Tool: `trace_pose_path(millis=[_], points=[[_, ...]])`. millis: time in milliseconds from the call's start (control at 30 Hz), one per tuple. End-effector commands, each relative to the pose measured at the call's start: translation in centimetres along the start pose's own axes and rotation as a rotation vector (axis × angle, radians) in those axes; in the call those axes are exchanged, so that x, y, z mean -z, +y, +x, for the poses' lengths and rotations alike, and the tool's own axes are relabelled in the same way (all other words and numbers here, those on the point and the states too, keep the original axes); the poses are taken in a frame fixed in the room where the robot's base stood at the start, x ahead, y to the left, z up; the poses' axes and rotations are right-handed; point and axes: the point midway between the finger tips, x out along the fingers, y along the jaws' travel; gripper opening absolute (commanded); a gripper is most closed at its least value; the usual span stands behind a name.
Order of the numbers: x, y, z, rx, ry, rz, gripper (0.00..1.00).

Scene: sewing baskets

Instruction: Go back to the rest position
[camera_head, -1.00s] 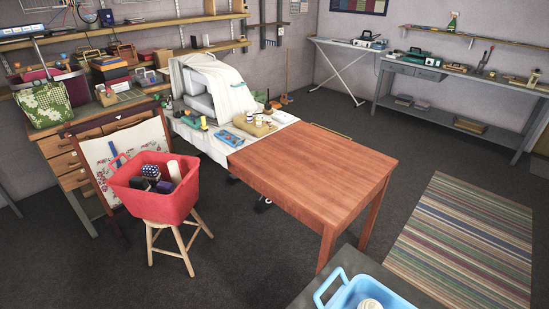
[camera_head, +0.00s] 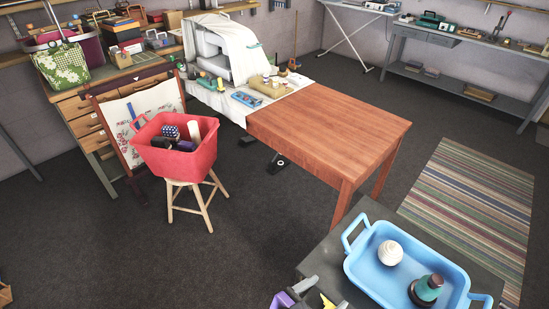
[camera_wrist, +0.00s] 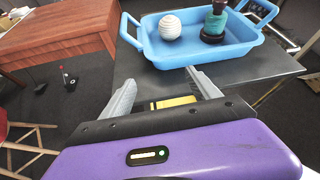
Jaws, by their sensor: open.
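My gripper (camera_wrist: 160,88) is open and empty in the wrist view, its two grey fingers spread apart. It hangs beside the blue tray (camera_wrist: 150,53), over the near edge of a dark grey table (camera_wrist: 280,72). In the head view my gripper (camera_head: 320,297) shows only partly at the bottom edge, left of the blue tray (camera_head: 360,268). The tray holds a white ball (camera_head: 390,252) and a dark green and black object (camera_head: 427,290). In the wrist view a yellow item (camera_wrist: 176,102) shows between the fingers, partly hidden.
A red basket (camera_head: 170,158) with several items stands on a wooden stool (camera_head: 188,205) at the left. A striped rug (camera_head: 470,210) lies at the right. Dark floor between is open.

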Motion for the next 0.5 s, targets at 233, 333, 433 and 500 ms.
trace_pose_path(millis=[233, 333, 433, 500], points=[[-0.2, 4.2, -0.8, -0.177, 0.055, 0.226, 0.71], [0.0, 6.0, -1.4, -0.271, 0.112, 0.357, 0.71], [0.7, 7.4, -2.3, -0.369, 0.199, 0.51, 0.71], [1.5, 8.0, -3.1, -0.437, 0.288, 0.645, 0.71]])
